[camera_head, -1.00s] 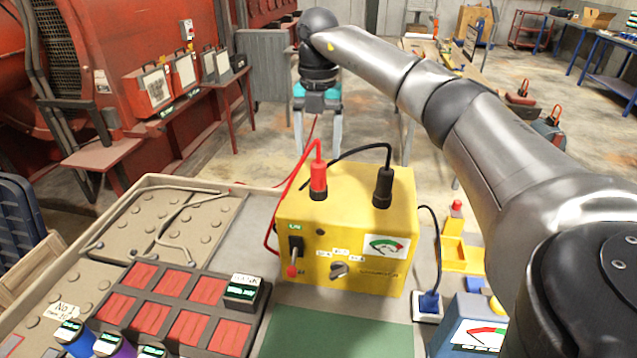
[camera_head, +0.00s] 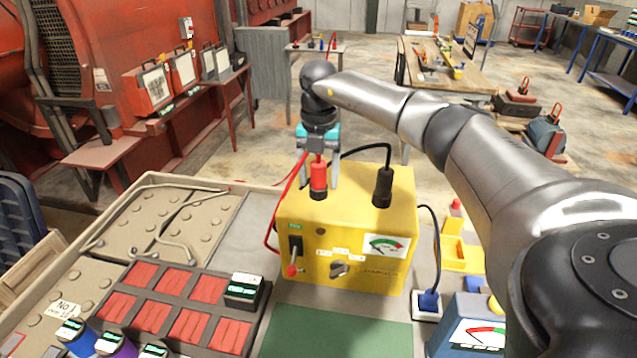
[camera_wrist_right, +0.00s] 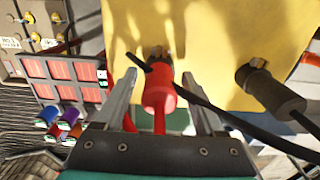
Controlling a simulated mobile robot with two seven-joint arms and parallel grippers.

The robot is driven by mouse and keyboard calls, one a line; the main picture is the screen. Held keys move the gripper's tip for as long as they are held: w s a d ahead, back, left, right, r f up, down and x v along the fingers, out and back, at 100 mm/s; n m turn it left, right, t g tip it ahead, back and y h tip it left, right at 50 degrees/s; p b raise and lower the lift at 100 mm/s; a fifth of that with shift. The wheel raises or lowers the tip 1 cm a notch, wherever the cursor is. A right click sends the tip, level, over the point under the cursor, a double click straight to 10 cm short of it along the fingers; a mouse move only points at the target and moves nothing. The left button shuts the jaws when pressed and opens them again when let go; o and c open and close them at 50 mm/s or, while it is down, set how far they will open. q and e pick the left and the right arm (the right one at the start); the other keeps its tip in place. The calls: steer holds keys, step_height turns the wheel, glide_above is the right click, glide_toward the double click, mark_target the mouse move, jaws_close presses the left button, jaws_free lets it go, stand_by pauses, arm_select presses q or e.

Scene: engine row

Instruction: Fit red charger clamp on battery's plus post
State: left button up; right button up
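The red charger clamp (camera_head: 318,175) stands upright on top of the yellow charger (camera_head: 350,250), with a red cable. It also shows in the right wrist view (camera_wrist_right: 158,92). My right gripper (camera_head: 319,182) points down around it, one finger on each side. In the right wrist view the fingers (camera_wrist_right: 165,105) are apart, with gaps visible beside the clamp. The black clamp (camera_head: 383,187) stands to its right on the charger. A beige block with round caps (camera_head: 130,228) lies at the left and may be the battery; I cannot make out its plus post. My left gripper is not in view.
A dark tray with red pads (camera_head: 170,312) lies front left, with several coloured cylinders at its near end. A green mat (camera_head: 335,332) is bare in front of the charger. A blue meter box (camera_head: 468,325) and yellow bins (camera_head: 460,250) stand to the right.

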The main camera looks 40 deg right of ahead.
jaws_close()
stand_by(0.3)
steer(key=shift+r, duration=0.15)
